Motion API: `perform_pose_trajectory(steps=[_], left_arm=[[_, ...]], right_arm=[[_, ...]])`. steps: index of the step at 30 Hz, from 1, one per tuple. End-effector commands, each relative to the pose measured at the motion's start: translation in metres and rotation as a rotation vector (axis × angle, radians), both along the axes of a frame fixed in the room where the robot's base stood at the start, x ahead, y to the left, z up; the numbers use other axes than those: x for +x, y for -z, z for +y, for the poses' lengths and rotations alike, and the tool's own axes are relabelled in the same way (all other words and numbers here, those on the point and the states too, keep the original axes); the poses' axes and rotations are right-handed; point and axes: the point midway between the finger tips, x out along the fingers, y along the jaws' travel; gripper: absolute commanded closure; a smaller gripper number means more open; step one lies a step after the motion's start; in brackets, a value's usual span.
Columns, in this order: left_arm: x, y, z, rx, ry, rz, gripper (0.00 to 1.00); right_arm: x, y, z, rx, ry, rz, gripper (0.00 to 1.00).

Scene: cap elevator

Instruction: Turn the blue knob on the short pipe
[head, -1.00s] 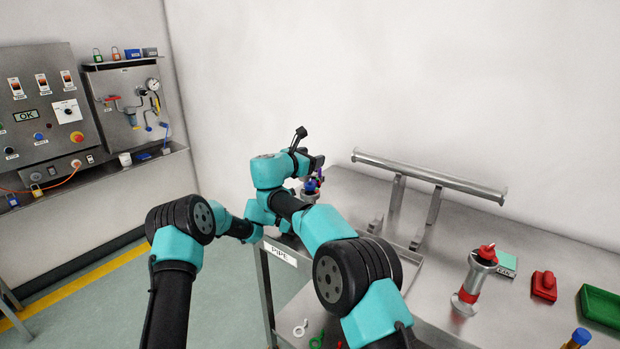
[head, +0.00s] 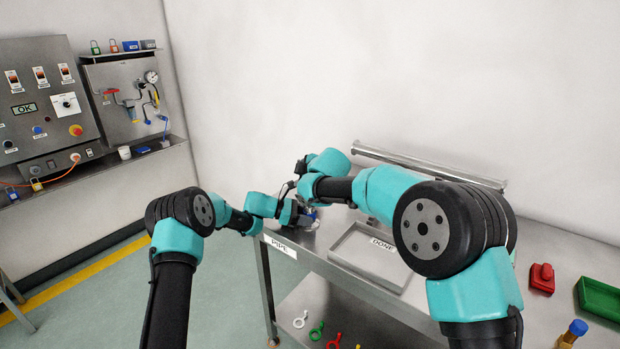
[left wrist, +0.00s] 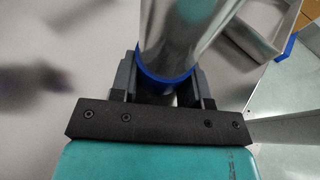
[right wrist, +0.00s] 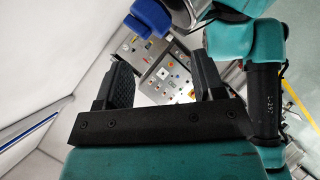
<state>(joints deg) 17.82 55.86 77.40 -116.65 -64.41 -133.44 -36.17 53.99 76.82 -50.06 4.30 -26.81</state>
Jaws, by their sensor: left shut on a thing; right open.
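The short pipe (left wrist: 185,40) is a shiny silver tube with a blue ring (left wrist: 165,82) in the left wrist view. My left gripper (left wrist: 165,85) is shut on it near the ring. In the head view the pipe (head: 311,223) is small and partly covered by my arms, and my left gripper (head: 292,212) is beside it. The blue knob (right wrist: 148,17) shows at the top of the right wrist view, above the fingertips and next to silver metal. My right gripper (right wrist: 165,80) is open with nothing between its fingers. In the head view it is largely hidden by its own arm.
A tray marked DONE (head: 350,262) lies on the steel table near the pipe. A long metal rail (head: 400,160) stands at the back. A red block (head: 541,278) and green bin (head: 603,300) are at right. Wall panels (head: 40,110) are at far left.

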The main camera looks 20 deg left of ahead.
Motion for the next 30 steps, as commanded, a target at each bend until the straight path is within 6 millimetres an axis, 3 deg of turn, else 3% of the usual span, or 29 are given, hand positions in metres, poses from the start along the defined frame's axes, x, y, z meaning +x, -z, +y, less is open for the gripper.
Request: perform_pose_trajectory(steps=[8,18,24,30], left_arm=[[0.000,0.000,0.000,0.000,-0.001,-0.001,0.71],[0.000,0.000,0.000,0.000,0.000,-0.001,0.71],[0.000,0.000,0.000,0.000,0.000,-0.001,0.71],[0.000,-0.001,0.000,0.000,0.000,-0.001,0.71]], right_arm=[[-0.015,0.019,-0.023,0.390,0.051,0.175,0.37],[-0.032,0.028,-0.072,0.856,0.153,0.349,0.37],[-0.038,0.030,-0.095,1.024,0.195,0.394,0.37],[-0.039,0.029,-0.100,1.062,0.204,0.403,0.37]])
